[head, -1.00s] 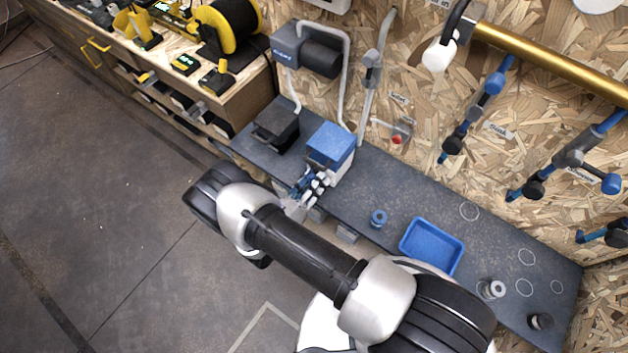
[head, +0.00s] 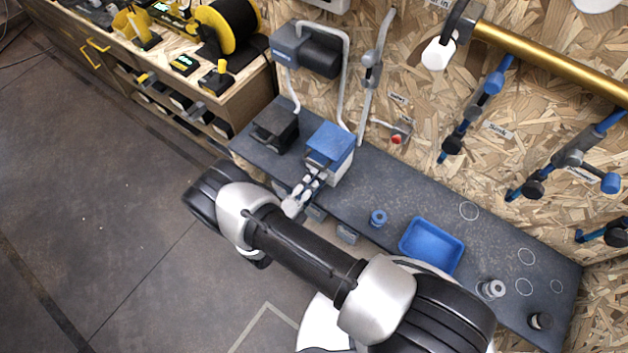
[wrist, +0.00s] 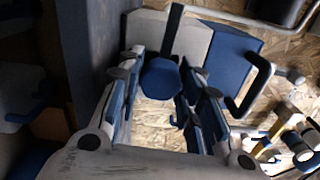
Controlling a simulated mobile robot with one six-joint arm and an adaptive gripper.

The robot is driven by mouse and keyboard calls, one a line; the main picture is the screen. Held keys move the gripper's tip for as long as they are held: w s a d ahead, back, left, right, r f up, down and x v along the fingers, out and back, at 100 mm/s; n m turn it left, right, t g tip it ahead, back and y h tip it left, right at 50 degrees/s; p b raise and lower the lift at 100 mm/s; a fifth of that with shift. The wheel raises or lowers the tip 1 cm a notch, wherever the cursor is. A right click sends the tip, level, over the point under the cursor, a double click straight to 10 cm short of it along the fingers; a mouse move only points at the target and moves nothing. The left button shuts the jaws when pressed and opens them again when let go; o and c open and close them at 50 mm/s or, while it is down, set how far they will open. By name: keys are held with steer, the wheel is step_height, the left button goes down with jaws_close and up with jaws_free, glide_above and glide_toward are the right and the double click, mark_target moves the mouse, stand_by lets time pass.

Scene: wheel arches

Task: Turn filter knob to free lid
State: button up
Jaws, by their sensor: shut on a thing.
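The filter box has a blue lid (head: 331,143) and a pale grey body (head: 342,173); it stands on the dark bench. The lid looks closed. In the wrist view, the lid (wrist: 228,55) and grey body (wrist: 188,40) lie beyond my fingers. The round blue filter knob (wrist: 161,79) shows between the fingertips. My gripper (head: 318,174) reaches the box's front side and is shut on the knob; it also shows in the wrist view (wrist: 160,88). In the head view my fingers hide the knob.
A black box (head: 275,130) stands close left of the filter box. A blue cylinder (head: 378,217) and blue tray (head: 432,243) lie to the right on the bench (head: 400,190). Pipes (head: 368,85) rise along the chipboard wall behind. Grey blocks (head: 347,234) sit at the front edge.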

steer(key=shift+n, duration=0.5)
steer(key=o, duration=1.1)
steer(key=shift+v, duration=4)
